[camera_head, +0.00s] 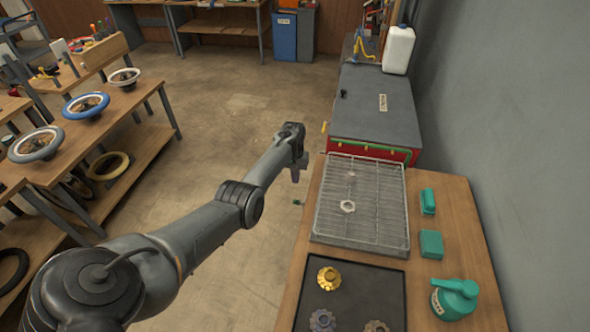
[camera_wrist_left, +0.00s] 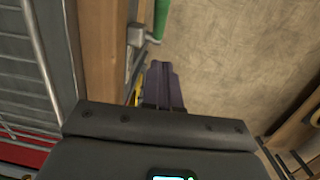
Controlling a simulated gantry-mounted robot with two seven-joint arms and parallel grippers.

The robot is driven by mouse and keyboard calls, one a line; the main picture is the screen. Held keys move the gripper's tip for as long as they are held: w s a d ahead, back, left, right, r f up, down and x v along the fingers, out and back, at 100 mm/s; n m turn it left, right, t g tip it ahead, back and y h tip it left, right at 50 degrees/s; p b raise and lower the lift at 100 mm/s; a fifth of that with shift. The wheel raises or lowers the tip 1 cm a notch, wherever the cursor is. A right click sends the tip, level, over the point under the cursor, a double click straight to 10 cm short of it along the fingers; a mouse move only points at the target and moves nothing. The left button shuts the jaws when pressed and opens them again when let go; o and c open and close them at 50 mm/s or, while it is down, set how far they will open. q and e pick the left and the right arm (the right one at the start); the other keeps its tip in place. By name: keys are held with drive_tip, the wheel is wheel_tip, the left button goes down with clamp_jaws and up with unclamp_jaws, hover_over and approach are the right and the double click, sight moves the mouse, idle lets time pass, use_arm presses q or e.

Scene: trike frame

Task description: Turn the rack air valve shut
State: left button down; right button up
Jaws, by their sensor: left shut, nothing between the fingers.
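My left gripper (camera_head: 296,174) is shut and empty, pointing down just off the left edge of the bench. In the left wrist view its closed fingers (camera_wrist_left: 163,80) are beside a yellow piece (camera_wrist_left: 139,86), which they partly hide; I cannot tell whether they touch. A yellow lever (camera_head: 325,127) stands by the bench's far left corner. A small green fitting (camera_head: 298,202) shows by the bench's left edge, and a green part with a grey body (camera_wrist_left: 136,34) shows in the wrist view. I cannot tell for certain which is the valve. My right gripper is not in view.
A wire rack (camera_head: 378,213) lies on the wooden bench (camera_head: 455,225), with a black tray (camera_head: 385,278) nearer. A red cabinet (camera_head: 375,105) with a green pipe (camera_head: 370,147) stands beyond. Open floor (camera_head: 235,120) lies left of the bench.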

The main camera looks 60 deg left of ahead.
sight(297, 202)
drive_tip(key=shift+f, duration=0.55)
use_arm(q)
drive_tip(key=d+f, duration=0.1)
drive_tip(key=s+d+f+p, duration=0.1)
drive_tip(key=f, duration=0.1)
drive_tip(key=shift+d+f, duration=0.1)
drive_tip(key=shift+f, duration=0.1)
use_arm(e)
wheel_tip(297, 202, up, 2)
use_arm(q)
drive_tip(key=shift+s+d+f+p, duration=0.3)
drive_tip(key=shift+d+f+p, duration=0.05)
drive_tip(key=shift+d, duration=0.05)
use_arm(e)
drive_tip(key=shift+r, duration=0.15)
use_arm(q)
drive_tip(key=shift+f, duration=0.1)
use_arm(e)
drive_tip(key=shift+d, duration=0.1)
use_arm(q)
drive_tip(key=shift+d, duration=0.1)
